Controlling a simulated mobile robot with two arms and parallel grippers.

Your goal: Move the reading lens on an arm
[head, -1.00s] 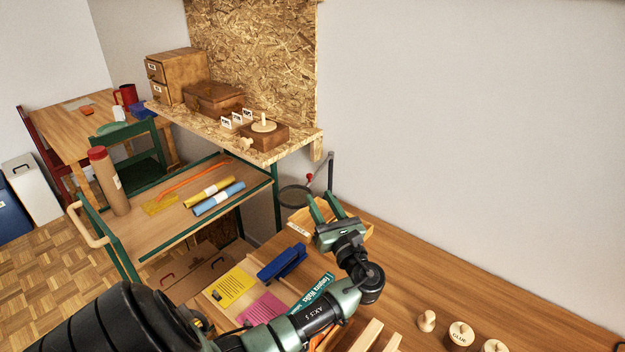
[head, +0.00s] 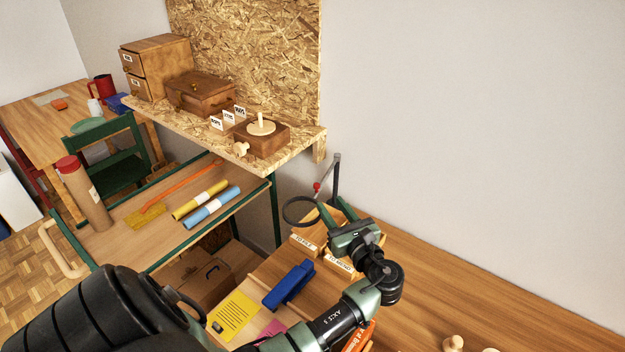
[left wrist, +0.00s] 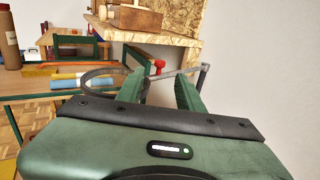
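The reading lens (head: 299,211) is a dark round ring on a thin arm with a red knob (head: 317,187) and a dark upright post (head: 336,178), at the back of the desk near the wall. My left gripper (head: 334,207) is open and empty, just in front of the lens arm and to the right of the ring. In the left wrist view its fingers (left wrist: 161,88) are spread. The ring (left wrist: 87,78) lies partly behind the left finger, the red knob (left wrist: 159,66) shows beyond the gap, and the post (left wrist: 203,78) is to the right. My right gripper is not in view.
Labelled wooden trays (head: 305,244) sit under my left gripper. A blue stapler-like object (head: 289,284) and a yellow sheet (head: 233,314) lie nearer. An OSB shelf (head: 290,158) overhangs a green-framed cart (head: 160,235) at left. The desk's right side (head: 470,295) is largely clear.

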